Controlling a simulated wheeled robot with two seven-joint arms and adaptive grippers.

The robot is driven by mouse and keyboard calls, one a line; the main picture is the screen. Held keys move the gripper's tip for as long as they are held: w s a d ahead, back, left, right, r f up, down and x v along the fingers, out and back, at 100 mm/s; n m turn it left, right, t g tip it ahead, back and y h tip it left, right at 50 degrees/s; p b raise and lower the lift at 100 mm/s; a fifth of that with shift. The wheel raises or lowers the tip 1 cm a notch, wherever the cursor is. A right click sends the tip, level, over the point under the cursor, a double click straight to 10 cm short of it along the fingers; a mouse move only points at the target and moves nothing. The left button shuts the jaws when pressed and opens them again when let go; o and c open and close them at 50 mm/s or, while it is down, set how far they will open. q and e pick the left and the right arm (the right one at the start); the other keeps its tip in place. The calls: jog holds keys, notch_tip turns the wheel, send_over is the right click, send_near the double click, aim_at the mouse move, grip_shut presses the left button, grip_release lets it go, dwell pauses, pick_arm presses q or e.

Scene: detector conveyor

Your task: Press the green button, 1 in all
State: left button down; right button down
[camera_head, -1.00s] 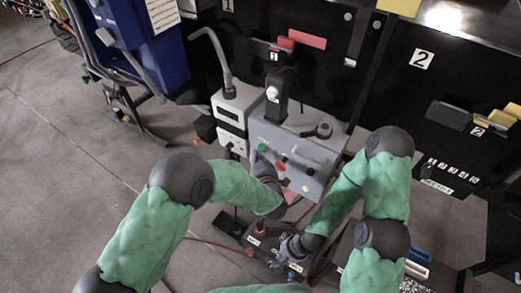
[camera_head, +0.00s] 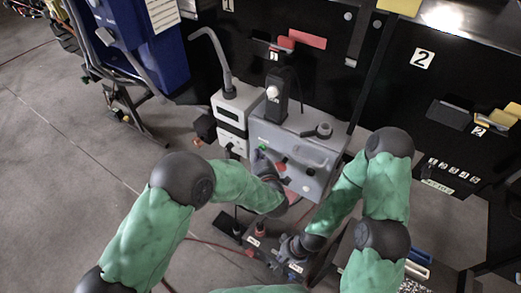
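The green button (camera_head: 262,147) is a small green spot on the upper left of the front face of the grey control box (camera_head: 306,186). A red button (camera_head: 281,167) sits to its right and lower on the same face. My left gripper (camera_head: 262,158) is dark and reaches up to the box face just below the green button. Whether it touches the button, and whether its fingers are open, I cannot tell. My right gripper (camera_head: 277,262) is lower, over the dark gear near the floor, and its fingers are too small to read.
A white instrument (camera_head: 232,115) stands left of the grey box. A black device (camera_head: 277,95) and a dark knob (camera_head: 323,130) are on the box top. A blue cabinet (camera_head: 150,50) stands at the upper left. A black panel marked 2 (camera_head: 422,58) is at the right. Open floor lies left.

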pick_arm(q)
jog(key=shift+s+a, duration=0.5)
jog(key=shift+s, duration=0.2)
jog(key=s+a, duration=0.1)
jog(key=s, duration=0.1)
jog(key=s+a, duration=0.2)
dwell(0.5)
dwell(0.7)
jog(key=s+a+f+m+g+h, duration=0.1)
jog(key=a+f+m+g, duration=0.15)
jog(key=f, duration=0.25)
jog(key=a+f+m+g+h, duration=0.1)
jog(key=f+m+g, duration=0.15)
jog(key=f, duration=0.35)
jog(key=s+a+f+m+g+h, duration=0.2)
jog(key=s+f+m+g, duration=0.2)
jog(key=s+f, duration=0.3)
jog(key=s+a+f+m+g+h, duration=0.2)
jog(key=s+f+m+g, duration=0.3)
jog(key=s, duration=0.9)
notch_tip(320, 180, down, 2)
jog(key=shift+s+a+m+g, duration=0.3)
jog(key=shift+a+m, duration=0.5)
jog(key=shift+a, duration=0.05)
